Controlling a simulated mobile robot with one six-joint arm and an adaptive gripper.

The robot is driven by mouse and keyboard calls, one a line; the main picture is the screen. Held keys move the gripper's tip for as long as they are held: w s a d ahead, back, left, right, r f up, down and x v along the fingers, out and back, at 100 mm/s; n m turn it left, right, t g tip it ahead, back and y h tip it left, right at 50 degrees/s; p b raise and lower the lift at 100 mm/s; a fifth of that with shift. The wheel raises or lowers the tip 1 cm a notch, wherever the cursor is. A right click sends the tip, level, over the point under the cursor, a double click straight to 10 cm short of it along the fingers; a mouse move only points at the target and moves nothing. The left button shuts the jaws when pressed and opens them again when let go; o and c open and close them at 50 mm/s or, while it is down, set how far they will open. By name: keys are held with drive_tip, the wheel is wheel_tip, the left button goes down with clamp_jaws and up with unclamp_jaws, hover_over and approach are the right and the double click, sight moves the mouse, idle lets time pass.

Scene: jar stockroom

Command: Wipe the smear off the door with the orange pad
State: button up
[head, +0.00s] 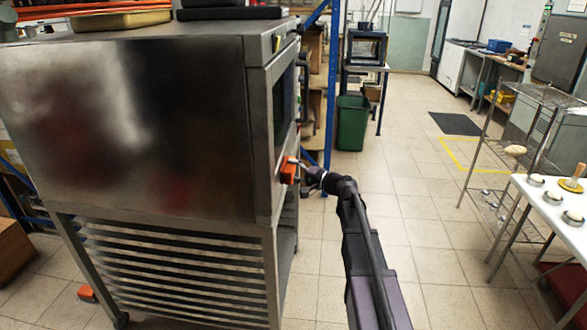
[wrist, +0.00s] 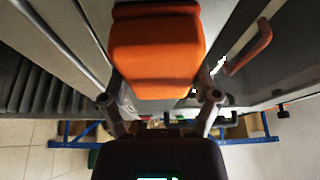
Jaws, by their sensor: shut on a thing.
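The oven (head: 150,120) is a large steel box on a slatted stand. Its door (head: 284,110) is on the side facing right and is seen at a steep angle. My gripper (head: 304,174) is shut on the orange pad (head: 288,171) at the lower part of the door. In the wrist view the pad (wrist: 157,50) is held between my fingers (wrist: 160,97). I cannot tell whether the pad touches the door. A small white patch (wrist: 219,66) shows beside the pad; I cannot tell whether it is the smear. Much of the door is hidden.
A reddish bar (wrist: 250,48) sticks out near the pad in the wrist view. A dark handle (head: 303,88) stands out from the door's far side. A green bin (head: 352,122) stands behind. A white table (head: 560,208) and wire rack (head: 495,150) are at right. The tiled floor between is clear.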

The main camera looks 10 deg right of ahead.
drive_tip(key=shift+s+a, duration=0.1)
drive_tip(key=shift+s, duration=0.3)
drive_tip(key=shift+s+d, duration=0.3)
drive_tip(key=shift+d, duration=0.65)
drive_tip(key=shift+s+d, duration=0.3)
drive_tip(key=shift+d, duration=0.65)
drive_tip(key=shift+s+d, duration=0.3)
drive_tip(key=shift+d, duration=0.65)
drive_tip(key=shift+d, duration=0.1)
drive_tip(key=shift+s+d, duration=0.25)
drive_tip(key=shift+d, duration=0.4)
drive_tip(key=shift+s+d, duration=0.2)
drive_tip(key=shift+d, duration=0.45)
